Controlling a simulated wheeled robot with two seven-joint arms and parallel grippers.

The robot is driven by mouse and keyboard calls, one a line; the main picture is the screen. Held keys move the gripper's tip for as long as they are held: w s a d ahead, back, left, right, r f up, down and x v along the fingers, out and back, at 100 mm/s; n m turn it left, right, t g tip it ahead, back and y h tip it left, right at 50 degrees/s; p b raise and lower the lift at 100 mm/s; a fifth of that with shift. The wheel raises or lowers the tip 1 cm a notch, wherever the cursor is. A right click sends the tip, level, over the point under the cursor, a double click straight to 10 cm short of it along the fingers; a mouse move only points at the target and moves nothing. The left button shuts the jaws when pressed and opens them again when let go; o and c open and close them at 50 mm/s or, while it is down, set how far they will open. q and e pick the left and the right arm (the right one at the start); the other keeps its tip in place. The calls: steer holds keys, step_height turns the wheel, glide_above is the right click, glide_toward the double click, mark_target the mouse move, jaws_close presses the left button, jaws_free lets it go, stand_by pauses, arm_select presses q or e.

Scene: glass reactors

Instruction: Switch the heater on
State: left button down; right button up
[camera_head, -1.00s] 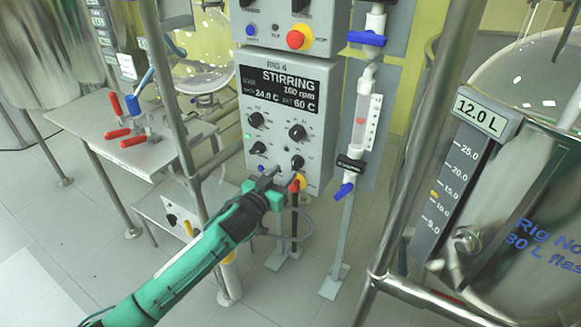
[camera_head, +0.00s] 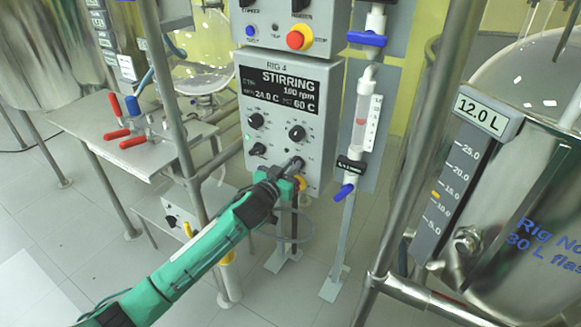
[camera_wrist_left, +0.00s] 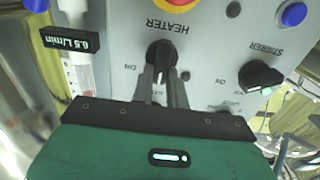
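The rig 4 control box (camera_head: 275,155) is grey, with a dark display reading STIRRING, 24.0 C and set 60 C. The black heater knob (camera_wrist_left: 159,54) sits under the upside-down HEATER label in the left wrist view. In the head view it is the lower right knob, mostly hidden by my gripper. My left gripper (camera_head: 295,165) is at that knob, and its fingers (camera_wrist_left: 161,75) lie close along both sides of the knob's grip, with a narrow gap between them. The knob's pointer position is hard to read. My right gripper is out of view.
A STIRRER knob (camera_wrist_left: 260,76) and a blue button (camera_wrist_left: 293,14) are beside it. A red-yellow emergency button (camera_head: 299,38) is above. A flow meter with a black label (camera_head: 351,165) and a metal frame post (camera_head: 440,120) stand to the right.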

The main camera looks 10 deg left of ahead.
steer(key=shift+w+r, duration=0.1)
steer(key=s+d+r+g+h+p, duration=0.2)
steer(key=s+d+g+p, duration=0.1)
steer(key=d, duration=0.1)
arm_select(q)
steer(key=shift+s+d+f+m+p, duration=0.15)
steer(key=shift+m+p, duration=0.3)
steer(key=shift+m, duration=1.55)
steer(key=shift+d+f+m+p, duration=0.15)
steer(key=shift+m+p, duration=0.3)
steer(key=shift+m, duration=1.55)
steer(key=shift+s+d+f+m+p, duration=0.1)
steer(key=shift+d+m+p, duration=0.25)
steer(key=shift+m, duration=1.65)
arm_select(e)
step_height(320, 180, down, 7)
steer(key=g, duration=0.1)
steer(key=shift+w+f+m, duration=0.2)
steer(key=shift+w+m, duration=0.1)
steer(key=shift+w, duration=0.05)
arm_select(q)
steer(key=shift+a, duration=0.1)
steer(key=c, duration=1.4)
jaws_free()
